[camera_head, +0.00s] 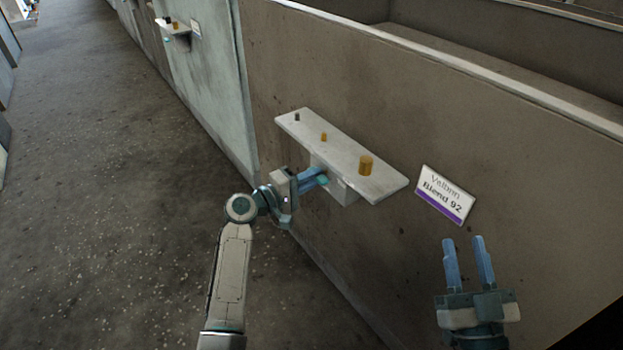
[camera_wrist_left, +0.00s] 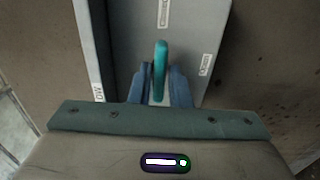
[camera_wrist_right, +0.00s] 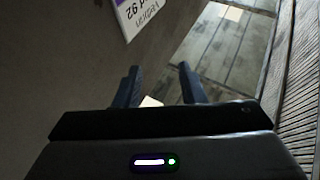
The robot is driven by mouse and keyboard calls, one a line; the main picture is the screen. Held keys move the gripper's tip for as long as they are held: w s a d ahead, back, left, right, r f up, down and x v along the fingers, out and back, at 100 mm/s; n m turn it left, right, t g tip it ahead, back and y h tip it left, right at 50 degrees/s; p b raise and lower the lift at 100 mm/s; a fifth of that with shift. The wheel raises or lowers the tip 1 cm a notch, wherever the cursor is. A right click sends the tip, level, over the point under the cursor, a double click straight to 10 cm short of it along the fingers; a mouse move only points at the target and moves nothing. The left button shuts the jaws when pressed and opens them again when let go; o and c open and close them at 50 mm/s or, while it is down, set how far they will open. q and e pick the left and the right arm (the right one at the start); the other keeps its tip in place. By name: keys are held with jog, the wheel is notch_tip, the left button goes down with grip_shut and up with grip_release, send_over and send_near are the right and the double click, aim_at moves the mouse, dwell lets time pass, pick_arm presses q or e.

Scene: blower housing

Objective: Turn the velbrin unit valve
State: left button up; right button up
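The velbrin unit is a pale box (camera_head: 343,188) under a light shelf on the brown wall, left of a sign (camera_head: 445,195) ending in "Blend 92". Its teal valve handle (camera_wrist_left: 160,68) points up in the left wrist view, toward a small label at the top of the panel (camera_wrist_left: 192,40). My left gripper (camera_head: 318,177) is at the box; in the left wrist view its blue fingers (camera_wrist_left: 160,84) are closed in on both sides of the handle. My right gripper (camera_head: 468,262) is open and empty below the sign; it also shows in the right wrist view (camera_wrist_right: 160,80).
A similar shelf (camera_head: 172,27) is on the wall farther back. The grey floor (camera_head: 120,150) to the left is clear.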

pick_arm(q)
jog(key=shift+o, duration=1.3)
